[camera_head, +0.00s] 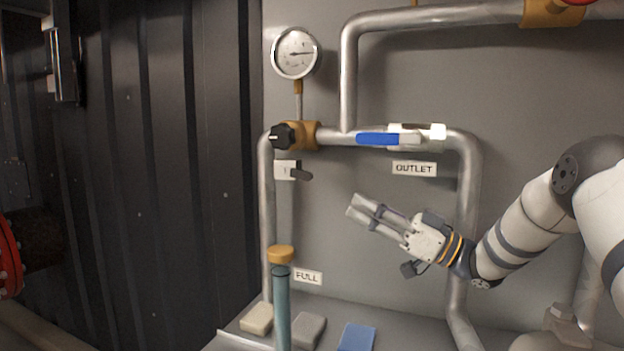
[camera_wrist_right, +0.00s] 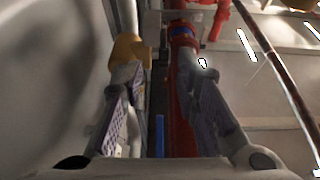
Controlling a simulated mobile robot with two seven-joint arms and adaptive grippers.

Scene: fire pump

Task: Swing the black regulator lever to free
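I cannot tell from the view which position is free. My right gripper (camera_head: 354,205) is to the right of and below the black lever, apart from it, pointing left. Its fingers are apart and empty, as the right wrist view (camera_wrist_right: 170,75) also shows. My left gripper is not in view.
A blue-handled valve (camera_head: 378,139) is on the pipe above my right gripper. The gauge (camera_head: 296,53) is at the top.

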